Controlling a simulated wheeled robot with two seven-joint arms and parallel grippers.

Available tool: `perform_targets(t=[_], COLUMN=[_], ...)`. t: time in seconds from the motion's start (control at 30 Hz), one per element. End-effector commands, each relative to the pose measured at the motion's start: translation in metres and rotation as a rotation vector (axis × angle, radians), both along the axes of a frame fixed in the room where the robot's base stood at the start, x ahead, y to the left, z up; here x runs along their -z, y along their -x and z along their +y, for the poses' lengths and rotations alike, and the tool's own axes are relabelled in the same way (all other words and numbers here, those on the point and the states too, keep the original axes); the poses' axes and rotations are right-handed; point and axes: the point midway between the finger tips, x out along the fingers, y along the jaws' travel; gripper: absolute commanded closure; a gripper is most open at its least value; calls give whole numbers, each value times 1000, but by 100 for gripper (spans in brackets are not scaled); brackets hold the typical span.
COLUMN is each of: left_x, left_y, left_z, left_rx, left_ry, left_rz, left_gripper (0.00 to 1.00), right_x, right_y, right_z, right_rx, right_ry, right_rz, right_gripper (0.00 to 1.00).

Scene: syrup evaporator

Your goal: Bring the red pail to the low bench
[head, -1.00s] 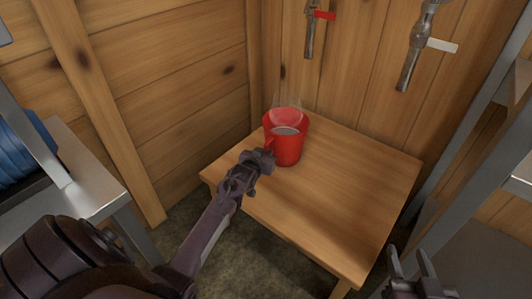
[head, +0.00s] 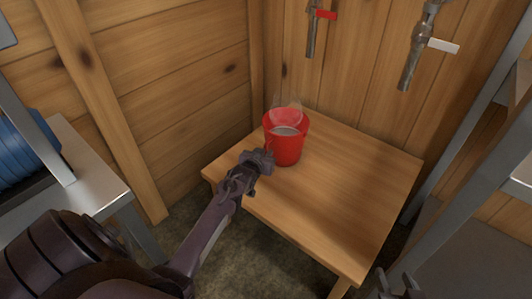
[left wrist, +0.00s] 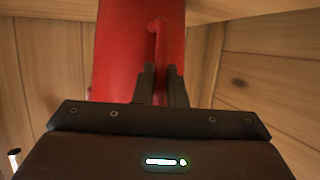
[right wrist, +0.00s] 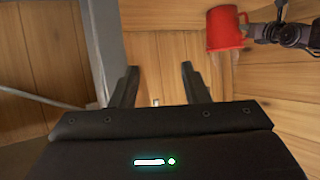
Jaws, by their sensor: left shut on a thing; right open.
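The red pail (head: 288,151) stands upright at the back left of a small wooden table (head: 340,200), with something greyish inside and steam above it. My left gripper (head: 266,158) is at the pail's near left side. In the left wrist view the pail (left wrist: 122,50) fills the upper middle, and the left fingers (left wrist: 162,82) are shut on its side handle (left wrist: 158,38). My right gripper (right wrist: 158,85) is open and empty; the pail (right wrist: 225,30) shows beyond it at upper right. In the head view only its fingertips (head: 398,284) show at the bottom edge.
A red-handled tap (head: 313,32) and a white-handled tap (head: 415,50) hang on the back wall. A metal rack with a blue ribbed object (head: 22,145) stands at left, metal shelving (head: 440,170) at right. The table's front and right are clear.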

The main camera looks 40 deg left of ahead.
Motion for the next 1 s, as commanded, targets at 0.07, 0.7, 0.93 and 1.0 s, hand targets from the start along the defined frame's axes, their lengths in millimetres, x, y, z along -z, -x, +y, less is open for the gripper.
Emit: perform_targets(t=[0.07, 0.7, 0.93, 1.0], left_x=[0, 0, 0, 1], left_y=[1, 8, 10, 11], left_z=[0, -1, -1, -1], left_rx=[-1, 0, -1, -1], left_ry=[-1, 0, 0, 0], left_rz=[2, 1, 1, 1], left_gripper=[100, 100, 100, 100], right_x=[3, 34, 44, 47], right_y=[2, 23, 32, 34], right_z=[-1, -6, -9, -9], right_rx=[-1, -10, -15, -15], right_ry=[8, 70, 94, 100], right_rz=[19, 172, 228, 244], right_gripper=[58, 58, 58, 58])
